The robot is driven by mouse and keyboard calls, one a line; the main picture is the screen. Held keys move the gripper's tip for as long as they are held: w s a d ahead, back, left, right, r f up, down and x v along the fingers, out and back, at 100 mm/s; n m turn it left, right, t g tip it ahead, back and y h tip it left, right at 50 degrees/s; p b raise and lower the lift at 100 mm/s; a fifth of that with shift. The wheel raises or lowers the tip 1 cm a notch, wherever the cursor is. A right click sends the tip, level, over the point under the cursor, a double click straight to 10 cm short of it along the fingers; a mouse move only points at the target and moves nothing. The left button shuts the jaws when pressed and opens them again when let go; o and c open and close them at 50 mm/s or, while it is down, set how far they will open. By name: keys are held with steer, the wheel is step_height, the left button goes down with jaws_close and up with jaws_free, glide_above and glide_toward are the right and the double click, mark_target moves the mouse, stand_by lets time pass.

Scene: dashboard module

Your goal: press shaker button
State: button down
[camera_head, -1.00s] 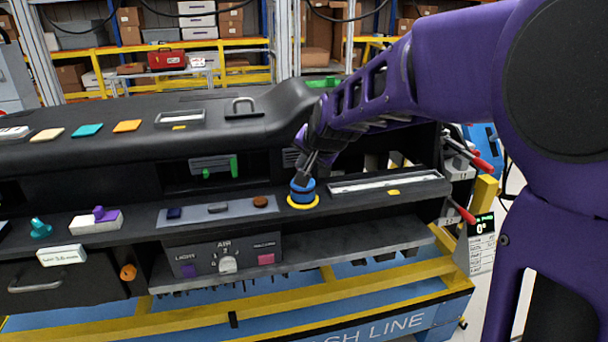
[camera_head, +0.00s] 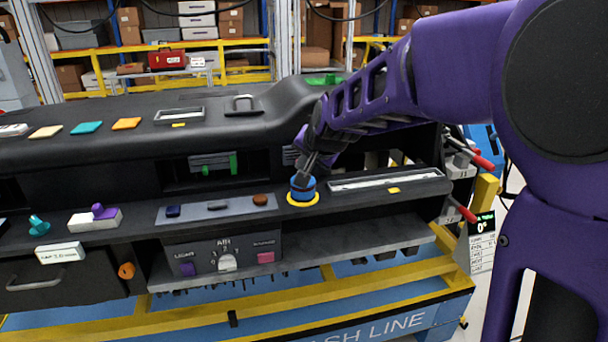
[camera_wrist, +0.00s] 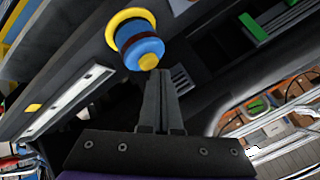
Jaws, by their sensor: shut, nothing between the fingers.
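The shaker (camera_head: 303,190) is a short blue cylinder with a dark band and a yellow ring at its base, standing on the dashboard's front ledge. It also shows in the wrist view (camera_wrist: 139,46), where a small round yellow button (camera_wrist: 148,61) sits on its top. My gripper (camera_head: 303,179) is right at the shaker's top in the head view. In the wrist view my gripper (camera_wrist: 160,73) has its dark fingers together and empty, with the tips just beside the button. I cannot tell whether they touch it. The fingers hide part of the shaker's top in the head view.
A panel with small buttons (camera_head: 217,209) lies left of the shaker, and a long light-coloured slot (camera_head: 385,180) lies to its right. A control box with a knob (camera_head: 227,263) is below. The dashboard's raised black top (camera_head: 215,125) stands behind.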

steer(key=shift+f+b, duration=0.35)
steer(key=shift+f, duration=0.1)
stand_by(0.6)
steer(key=shift+r+p, duration=0.6)
steer(key=shift+r, duration=0.25)
step_height(320, 180, up, 5)
steer(key=p, duration=0.3)
steer(key=shift+p, duration=0.3)
stand_by(0.5)
